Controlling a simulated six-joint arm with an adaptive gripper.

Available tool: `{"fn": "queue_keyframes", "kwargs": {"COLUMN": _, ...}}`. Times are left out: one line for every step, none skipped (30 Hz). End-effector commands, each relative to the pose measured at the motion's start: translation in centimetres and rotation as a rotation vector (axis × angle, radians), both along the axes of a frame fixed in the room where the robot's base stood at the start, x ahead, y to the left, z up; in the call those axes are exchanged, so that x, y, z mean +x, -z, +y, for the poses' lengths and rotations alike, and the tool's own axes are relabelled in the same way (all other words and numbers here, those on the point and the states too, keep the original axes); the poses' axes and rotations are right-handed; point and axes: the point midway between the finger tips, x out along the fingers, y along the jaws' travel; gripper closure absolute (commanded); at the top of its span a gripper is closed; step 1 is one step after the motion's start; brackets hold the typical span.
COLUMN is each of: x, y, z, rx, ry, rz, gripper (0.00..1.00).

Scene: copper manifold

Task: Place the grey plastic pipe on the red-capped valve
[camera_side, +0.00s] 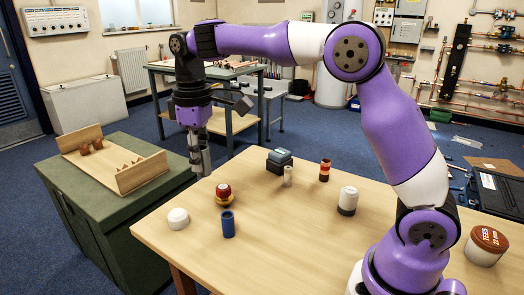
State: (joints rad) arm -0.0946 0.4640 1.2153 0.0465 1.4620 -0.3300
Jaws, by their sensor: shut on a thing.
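My gripper (198,146) points down near the table's far left edge, shut on the grey plastic pipe (203,160). The pipe hangs roughly upright, and the dark fingers hide part of it. The red-capped valve (223,192) stands on the wooden table, with a red top and a yellowish lower part. The pipe's lower end is up and to the left of the valve in the picture, apart from it.
On the table (270,255) stand a blue cylinder (228,224), a white cap (178,218), a small pale cylinder (288,176), a dark box (279,161), a red-and-black cylinder (325,170) and a white jar (347,201). A green cabinet (110,225) with a wooden rack (140,172) is left.

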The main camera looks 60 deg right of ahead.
Motion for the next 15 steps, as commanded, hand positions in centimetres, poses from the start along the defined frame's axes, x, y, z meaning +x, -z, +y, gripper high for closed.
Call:
{"fn": "queue_keyframes", "kwargs": {"x": 0.3, "y": 0.0, "z": 0.4, "rx": 0.0, "ry": -0.008, "rz": -0.001, "gripper": 0.94}}
{"fn": "queue_keyframes", "kwargs": {"x": 0.5, "y": 0.0, "z": 0.4, "rx": 0.0, "ry": -0.01, "rz": -0.001, "gripper": 0.94}}
{"fn": "queue_keyframes", "kwargs": {"x": 0.7, "y": 0.2, "z": 0.2, "rx": 0.001, "ry": -0.011, "rz": 0.0, "gripper": 0.94}}
{"fn": "queue_keyframes", "kwargs": {"x": 0.9, "y": 0.4, "z": -0.2, "rx": 0.001, "ry": -0.01, "rz": 0.0, "gripper": 0.94}}
{"fn": "queue_keyframes", "kwargs": {"x": 1.1, "y": 0.7, "z": -0.6, "rx": 0.001, "ry": -0.01, "rz": 0.001, "gripper": 0.94}}
{"fn": "queue_keyframes", "kwargs": {"x": 1.4, "y": 1.2, "z": -1.4, "rx": 0.001, "ry": -0.009, "rz": 0.003, "gripper": 0.94}}
{"fn": "queue_keyframes", "kwargs": {"x": 1.6, "y": 1.7, "z": -2.1, "rx": 0.001, "ry": -0.008, "rz": 0.003, "gripper": 0.94}}
{"fn": "queue_keyframes", "kwargs": {"x": 1.9, "y": 2.2, "z": -2.9, "rx": 0.001, "ry": -0.008, "rz": 0.003, "gripper": 0.94}}
{"fn": "queue_keyframes", "kwargs": {"x": 2.3, "y": 2.8, "z": -3.9, "rx": 0.001, "ry": -0.007, "rz": 0.004, "gripper": 0.94}}
{"fn": "queue_keyframes", "kwargs": {"x": 2.6, "y": 3.3, "z": -4.6, "rx": 0.001, "ry": -0.007, "rz": 0.002, "gripper": 0.94}}
{"fn": "queue_keyframes", "kwargs": {"x": 2.9, "y": 3.8, "z": -5.4, "rx": 0.001, "ry": -0.007, "rz": 0.002, "gripper": 0.94}}
{"fn": "queue_keyframes", "kwargs": {"x": 3.2, "y": 4.4, "z": -6.3, "rx": 0.001, "ry": -0.007, "rz": 0.003, "gripper": 0.94}}
{"fn": "queue_keyframes", "kwargs": {"x": 3.6, "y": 4.8, "z": -6.9, "rx": 0.001, "ry": -0.008, "rz": 0.002, "gripper": 0.94}}
{"fn": "queue_keyframes", "kwargs": {"x": 3.8, "y": 5.2, "z": -7.5, "rx": 0.002, "ry": -0.008, "rz": 0.001, "gripper": 0.94}}
{"fn": "queue_keyframes", "kwargs": {"x": 4.1, "y": 5.7, "z": -8.2, "rx": 0.001, "ry": -0.009, "rz": 0.0, "gripper": 0.94}}
